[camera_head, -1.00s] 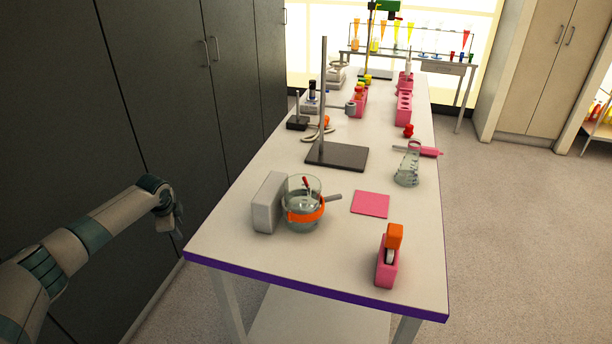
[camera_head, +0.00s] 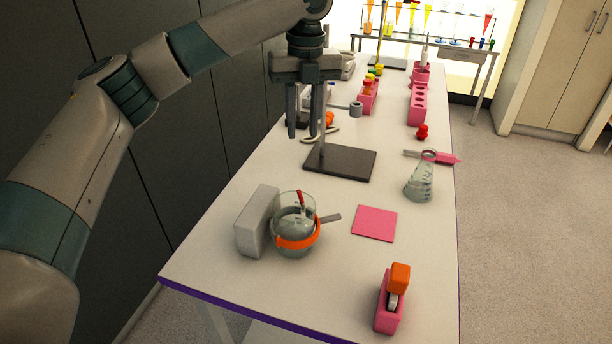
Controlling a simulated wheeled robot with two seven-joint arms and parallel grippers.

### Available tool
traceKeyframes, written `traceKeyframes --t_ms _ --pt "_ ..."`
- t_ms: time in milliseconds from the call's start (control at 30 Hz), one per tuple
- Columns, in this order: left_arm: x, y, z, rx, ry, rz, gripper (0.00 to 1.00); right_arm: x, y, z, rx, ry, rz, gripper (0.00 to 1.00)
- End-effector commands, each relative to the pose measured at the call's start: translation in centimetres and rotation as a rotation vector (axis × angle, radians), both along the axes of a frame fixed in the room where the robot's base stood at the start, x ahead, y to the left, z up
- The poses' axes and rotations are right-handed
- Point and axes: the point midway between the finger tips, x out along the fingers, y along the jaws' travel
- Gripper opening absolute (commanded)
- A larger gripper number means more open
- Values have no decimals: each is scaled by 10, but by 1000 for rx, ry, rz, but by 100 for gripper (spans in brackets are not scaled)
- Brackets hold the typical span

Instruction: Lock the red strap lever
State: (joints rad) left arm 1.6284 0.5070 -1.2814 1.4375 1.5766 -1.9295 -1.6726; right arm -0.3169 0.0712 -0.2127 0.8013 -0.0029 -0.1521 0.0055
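A glass beaker (camera_head: 292,218) stands on the table beside a light grey block (camera_head: 257,222). An orange-red strap (camera_head: 297,242) runs around its lower part. A small red piece (camera_head: 301,199) sticks up at the beaker; I cannot tell whether it is the strap's lever. A grey handle-like bar (camera_head: 329,218) points right from the beaker. My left gripper (camera_head: 302,134) points down with its fingers apart and nothing between them. It is above and behind the beaker in the picture, close to the stand's rod, and clear of the strap. My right gripper is out of view.
A stand with a dark base (camera_head: 340,163) and upright rod is behind the beaker. A pink square (camera_head: 374,223), a flask (camera_head: 420,183) and a pink dispenser with an orange top (camera_head: 392,300) are to the right. Pink racks (camera_head: 418,104) stand farther back. The front table area is mostly bare.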

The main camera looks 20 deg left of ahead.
Motion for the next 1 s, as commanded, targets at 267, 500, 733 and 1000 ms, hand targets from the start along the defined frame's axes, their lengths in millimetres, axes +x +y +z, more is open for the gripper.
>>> traceKeyframes --t_ms 267,500,733,1000 --pt "-4 -4 6 11 7 -28 27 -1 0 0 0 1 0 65" --pt "-4 -4 3 11 5 -25 27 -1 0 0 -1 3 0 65" --pt "-4 -3 -13 12 7 -24 27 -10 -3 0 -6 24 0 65" --pt "-6 -1 -53 12 8 -25 27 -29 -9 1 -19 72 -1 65"
